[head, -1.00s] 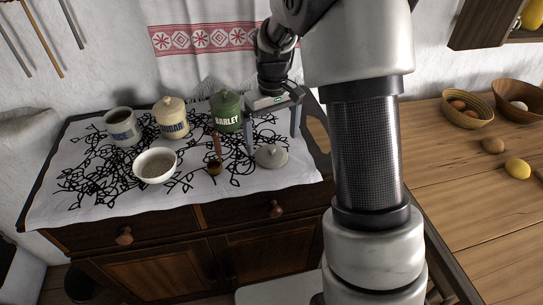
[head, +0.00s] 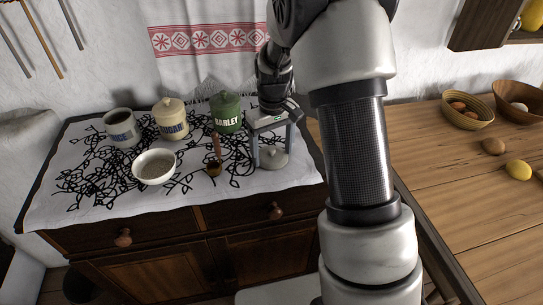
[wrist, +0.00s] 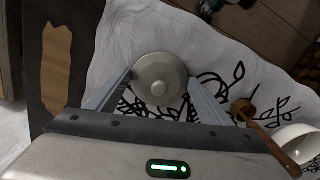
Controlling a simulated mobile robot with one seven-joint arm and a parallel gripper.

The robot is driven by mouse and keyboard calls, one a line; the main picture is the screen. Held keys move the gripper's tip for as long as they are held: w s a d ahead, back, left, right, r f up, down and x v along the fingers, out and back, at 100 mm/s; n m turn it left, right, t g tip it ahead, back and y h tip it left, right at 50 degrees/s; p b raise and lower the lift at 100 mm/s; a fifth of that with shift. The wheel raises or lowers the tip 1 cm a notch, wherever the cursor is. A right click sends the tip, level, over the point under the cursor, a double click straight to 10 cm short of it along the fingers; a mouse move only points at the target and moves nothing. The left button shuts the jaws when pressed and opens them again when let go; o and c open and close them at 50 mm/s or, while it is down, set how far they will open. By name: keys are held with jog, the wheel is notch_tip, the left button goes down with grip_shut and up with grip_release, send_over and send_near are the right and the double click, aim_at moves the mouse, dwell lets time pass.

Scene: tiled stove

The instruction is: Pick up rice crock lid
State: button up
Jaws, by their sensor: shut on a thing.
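The rice crock lid (head: 273,160) is a round grey-beige disc with a small knob. It lies at or just above the cloth near the front right of the cabinet top; I cannot tell if it touches the cloth. My gripper (head: 272,157) points down with one finger on each side of the lid, shut on it. In the wrist view the lid (wrist: 159,66) sits between the two fingers of my gripper (wrist: 159,80). An open grey crock (head: 121,128) with a dark label, too small to read, stands lidless at the back left.
A sugar jar (head: 171,121) and a green barley jar (head: 226,112) stand at the back. A bowl of grain (head: 154,167) and a wooden scoop (head: 214,168) are left of the lid. A wooden table (head: 460,205) with baskets is at right.

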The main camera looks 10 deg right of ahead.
aim_at(273, 151)
jog(key=shift+r, duration=0.1)
notch_tip(273, 151, up, 8)
jog(key=shift+r+p, duration=0.25)
jog(key=shift+p, duration=0.3)
jog(key=s+m, duration=0.1)
jog(key=s+r+m, duration=0.1)
jog(key=s, duration=0.1)
jog(key=s+m, duration=0.1)
jog(key=s, duration=0.1)
jog(key=shift+s+a+r, duration=0.15)
jog(key=shift+s+a, duration=0.05)
jog(key=shift+a, duration=0.05)
